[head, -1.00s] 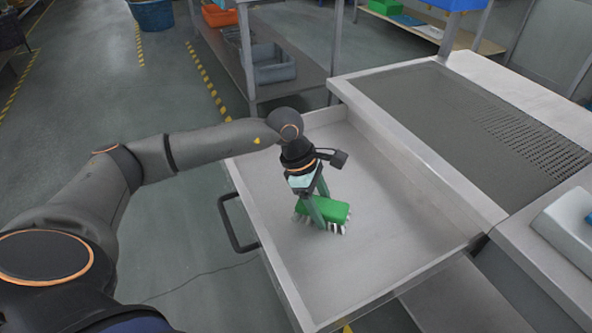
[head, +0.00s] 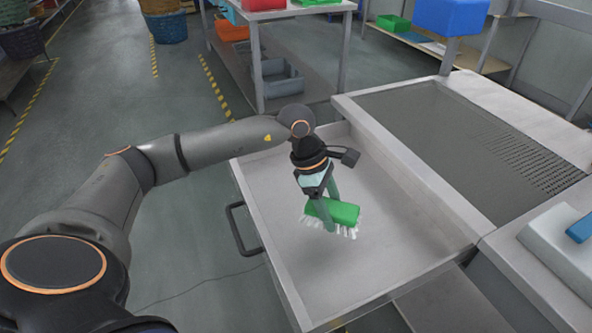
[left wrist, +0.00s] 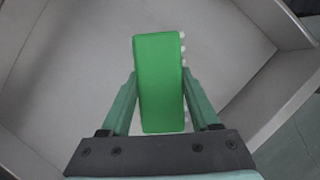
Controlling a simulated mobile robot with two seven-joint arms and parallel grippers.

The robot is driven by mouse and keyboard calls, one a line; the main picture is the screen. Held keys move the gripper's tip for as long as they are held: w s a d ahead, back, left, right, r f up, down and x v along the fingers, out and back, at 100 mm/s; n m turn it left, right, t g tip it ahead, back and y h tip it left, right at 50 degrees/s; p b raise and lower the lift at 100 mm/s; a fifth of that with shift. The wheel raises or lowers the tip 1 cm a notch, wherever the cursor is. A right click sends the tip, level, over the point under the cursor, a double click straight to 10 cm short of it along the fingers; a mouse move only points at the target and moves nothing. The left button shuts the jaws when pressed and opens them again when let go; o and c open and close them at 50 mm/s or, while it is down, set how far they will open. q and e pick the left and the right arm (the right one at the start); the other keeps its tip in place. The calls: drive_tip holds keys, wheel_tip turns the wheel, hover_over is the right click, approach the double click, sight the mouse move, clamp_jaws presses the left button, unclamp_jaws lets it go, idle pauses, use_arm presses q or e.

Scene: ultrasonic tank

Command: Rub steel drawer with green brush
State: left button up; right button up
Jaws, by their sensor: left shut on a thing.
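The steel drawer (head: 392,262) is pulled out, a shallow open tray with a dark handle (head: 241,228) on its left side. My left gripper (head: 328,212) is shut on the green brush (head: 342,211), over the middle of the drawer. The brush has a green block back and white bristles pointing down. I cannot tell whether the bristle tips touch the drawer floor. In the left wrist view the brush (left wrist: 159,84) sits between the two green fingers, with a few bristles showing along its right side. My right gripper is not in view.
The ultrasonic tank (head: 450,125) with a perforated area stands right of the drawer. A white lid-like piece with a blue part (head: 565,250) lies at the right edge. A metal shelf with bins (head: 275,82) stands behind. The drawer floor around the brush is clear.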

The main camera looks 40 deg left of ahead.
use_arm(q)
wheel_tip(320, 180, up, 2)
drive_tip(key=shift+r+p, duration=0.1)
drive_tip(key=shift+p, duration=0.3)
drive_tip(key=shift+a, duration=0.1)
